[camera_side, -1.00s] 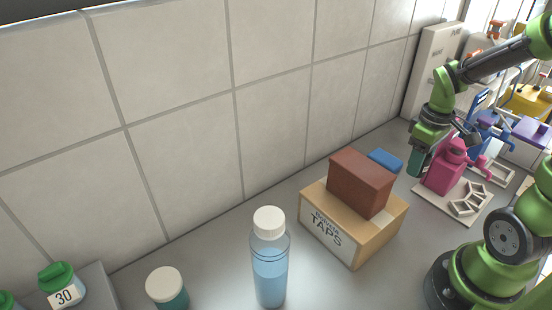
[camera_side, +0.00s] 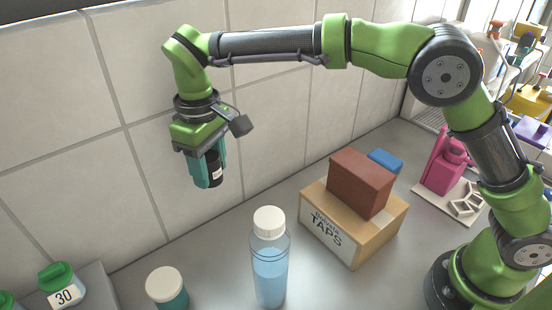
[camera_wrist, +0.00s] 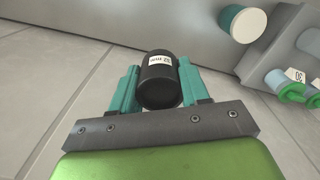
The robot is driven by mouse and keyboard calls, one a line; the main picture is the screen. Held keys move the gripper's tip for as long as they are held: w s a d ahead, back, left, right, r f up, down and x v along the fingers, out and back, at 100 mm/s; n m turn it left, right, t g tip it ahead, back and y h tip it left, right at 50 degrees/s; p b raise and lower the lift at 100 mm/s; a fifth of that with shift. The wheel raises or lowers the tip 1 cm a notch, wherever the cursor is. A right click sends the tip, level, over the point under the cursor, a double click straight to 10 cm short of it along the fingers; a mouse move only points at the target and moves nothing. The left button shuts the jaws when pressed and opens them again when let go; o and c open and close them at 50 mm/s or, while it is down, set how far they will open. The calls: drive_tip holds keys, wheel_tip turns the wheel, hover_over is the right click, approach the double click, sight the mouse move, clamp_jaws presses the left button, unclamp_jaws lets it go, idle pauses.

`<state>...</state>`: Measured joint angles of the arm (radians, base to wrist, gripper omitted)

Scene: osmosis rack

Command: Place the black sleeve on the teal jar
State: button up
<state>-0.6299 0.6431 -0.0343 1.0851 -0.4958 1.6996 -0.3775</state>
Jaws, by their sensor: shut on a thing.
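The black sleeve (camera_side: 214,171) is a short black cylinder with a small white label. My gripper (camera_side: 209,170) is shut on it and holds it in the air, well above the counter. In the wrist view the sleeve (camera_wrist: 160,82) sits between the two teal fingers of my gripper (camera_wrist: 159,85), its label facing up in the picture. The teal jar (camera_side: 168,291) has a white lid and stands on the counter at the bottom, below and left of my gripper. It also shows in the wrist view (camera_wrist: 236,15) at the upper right, apart from the sleeve.
A clear bottle of blue liquid (camera_side: 270,272) stands right of the jar. A cardboard box (camera_side: 377,238) bears a brown block (camera_side: 361,181). A grey step (camera_side: 93,287) with green-capped containers (camera_side: 62,285) is at left. The tiled wall (camera_side: 180,148) is close behind.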

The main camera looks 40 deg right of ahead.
drive_tip(key=n, duration=0.2)
hover_over(162, 282)
wheel_tip(162, 282, down, 10)
drive_tip(key=shift+f, duration=0.1)
drive_tip(key=shift+f, duration=0.1)
drive_tip(key=o, duration=1)
drive_tip(key=shift+o, duration=0.2)
